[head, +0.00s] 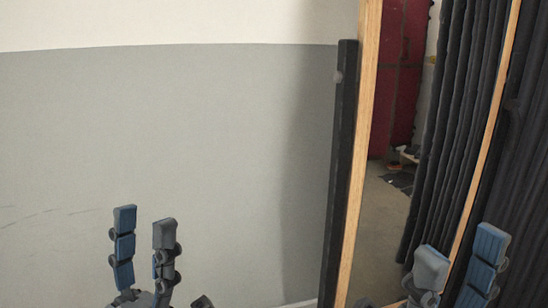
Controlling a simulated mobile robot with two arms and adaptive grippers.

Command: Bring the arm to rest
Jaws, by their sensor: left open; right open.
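My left gripper (144,225) stands at the bottom left of the head view, fingers pointing up. Its two blue-grey fingers are apart with nothing between them. My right gripper (459,246) is at the bottom right, fingers also pointing up, apart and empty. Both arms are mostly hidden below the picture's lower edge. Neither gripper holds anything, and I cannot tell how far either is from the surfaces behind.
A grey and white wall (180,130) fills the left. A wooden-edged frame (358,150) with a black upright (339,180) stands mid-right. Dark curtains (455,110), a red panel (400,70) and grey floor (378,225) show beyond it.

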